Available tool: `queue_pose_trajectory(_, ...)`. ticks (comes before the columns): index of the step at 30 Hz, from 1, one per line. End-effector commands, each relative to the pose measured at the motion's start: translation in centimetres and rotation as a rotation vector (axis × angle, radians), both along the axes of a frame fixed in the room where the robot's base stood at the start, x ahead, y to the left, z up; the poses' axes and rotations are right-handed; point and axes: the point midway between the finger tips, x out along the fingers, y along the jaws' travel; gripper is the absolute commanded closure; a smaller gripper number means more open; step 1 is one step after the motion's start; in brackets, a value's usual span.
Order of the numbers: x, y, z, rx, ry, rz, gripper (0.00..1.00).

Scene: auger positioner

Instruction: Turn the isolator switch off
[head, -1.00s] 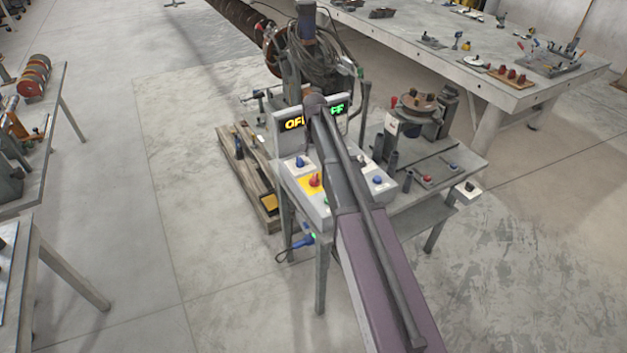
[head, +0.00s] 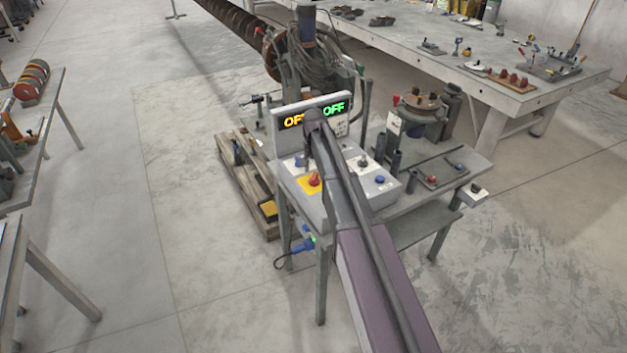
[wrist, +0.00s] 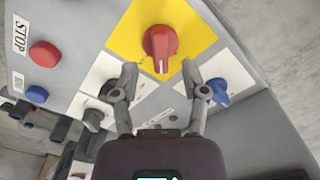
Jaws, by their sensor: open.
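The isolator switch appears to be the red rotary knob (wrist: 160,45) on a yellow plate (wrist: 125,40) in the wrist view. In the head view the red knob (head: 314,179) stands on the sloped grey control panel, left of my arm. My gripper (wrist: 160,75) is open, its two fingers apart and empty. The fingertips point at the knob from just below it in the picture, one toward each side. I cannot tell whether they touch it. The knob's pointer end faces the gripper.
A red STOP button (wrist: 44,54), a blue button (wrist: 37,94), a black knob (wrist: 93,118) and a blue knob (wrist: 218,88) sit close around.

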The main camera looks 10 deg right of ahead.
Motion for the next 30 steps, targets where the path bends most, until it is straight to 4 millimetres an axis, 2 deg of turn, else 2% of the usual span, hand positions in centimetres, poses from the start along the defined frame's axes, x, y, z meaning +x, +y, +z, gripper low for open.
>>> queue_pose_trajectory(1,0.0,0.0,-0.8,0.000,0.000,0.000,0.43)
queue_pose_trajectory(9,0.0,0.0,-2.4,0.000,0.000,0.000,0.43)
queue_pose_trajectory(26,0.0,0.0,-2.9,0.000,0.000,0.000,0.43)
queue_pose_trajectory(28,0.0,0.0,-2.9,0.000,0.000,0.000,0.58)
queue_pose_trajectory(30,0.0,0.0,-2.9,0.000,0.000,0.000,0.79)
